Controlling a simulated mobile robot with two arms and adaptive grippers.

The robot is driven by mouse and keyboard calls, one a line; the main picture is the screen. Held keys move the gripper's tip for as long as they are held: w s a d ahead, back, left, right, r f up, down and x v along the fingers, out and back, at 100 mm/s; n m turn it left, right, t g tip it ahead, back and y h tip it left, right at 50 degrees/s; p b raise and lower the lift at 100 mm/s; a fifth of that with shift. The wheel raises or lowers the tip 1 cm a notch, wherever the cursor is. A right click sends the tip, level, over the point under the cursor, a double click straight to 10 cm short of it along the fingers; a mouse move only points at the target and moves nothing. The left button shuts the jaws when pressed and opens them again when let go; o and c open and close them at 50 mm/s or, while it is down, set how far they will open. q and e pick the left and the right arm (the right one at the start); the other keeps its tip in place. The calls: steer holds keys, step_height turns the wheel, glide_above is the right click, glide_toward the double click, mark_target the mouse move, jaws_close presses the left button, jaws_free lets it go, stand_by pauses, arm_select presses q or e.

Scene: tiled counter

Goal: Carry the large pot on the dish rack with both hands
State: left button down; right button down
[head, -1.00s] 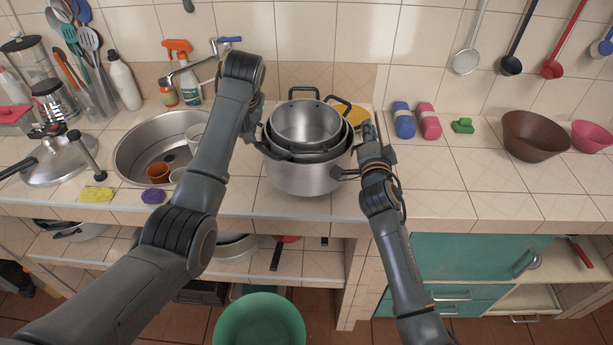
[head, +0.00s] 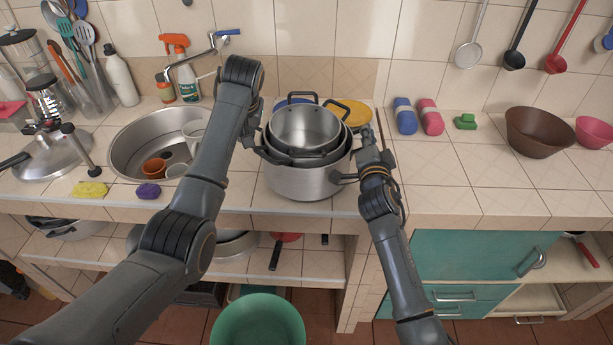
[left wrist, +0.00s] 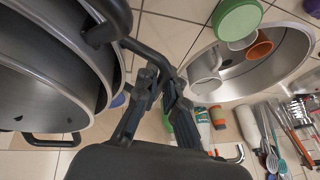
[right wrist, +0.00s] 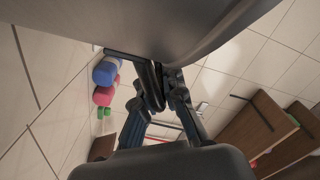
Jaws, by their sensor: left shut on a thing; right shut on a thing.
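The large steel pot (head: 300,183) is at the counter's front edge, upright, with smaller dark-handled pots (head: 305,127) nested inside it. I cannot tell whether its base touches the counter. My left gripper (left wrist: 158,88) is shut on the pot's left handle (left wrist: 140,50); in the head view my arm mostly hides it. My right gripper (head: 367,158) is shut on the right handle (head: 344,178); the right wrist view shows its fingers (right wrist: 160,92) closed on the dark handle below the pot wall (right wrist: 190,25). I cannot make out a dish rack.
A sink (head: 135,155) with cups lies left. Yellow (head: 355,112) and blue items sit behind the pot. Blue and pink rolls (head: 405,117) and a brown bowl (head: 540,132) stand right, with clear counter before them. A green tub (head: 258,322) is below.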

arm_select(q)
steer(key=shift+f+b, duration=0.45)
steer(key=shift+f, duration=0.1)
arm_select(e)
steer(key=shift+f, duration=0.5)
arm_select(q)
steer(key=c, duration=1.5)
jaws_free()
arm_select(e)
steer(key=c, duration=1.4)
jaws_free()
steer(key=shift+c, duration=0.2)
arm_select(q)
steer(key=shift+o, duration=0.2)
steer(key=shift+s, duration=0.15)
arm_select(e)
steer(key=shift+s, duration=0.15)
arm_select(q)
steer(key=shift+r, duration=0.1)
steer(key=shift+d+r, duration=0.1)
steer(key=shift+r, duration=0.2)
arm_select(e)
steer(key=shift+s, duration=0.15)
arm_select(q)
steer(key=v, duration=1.1)
steer(key=shift+s, duration=0.15)
arm_select(e)
steer(key=s, duration=1.1)
steer(key=shift+s+a, duration=0.2)
steer(key=shift+s, duration=0.1)
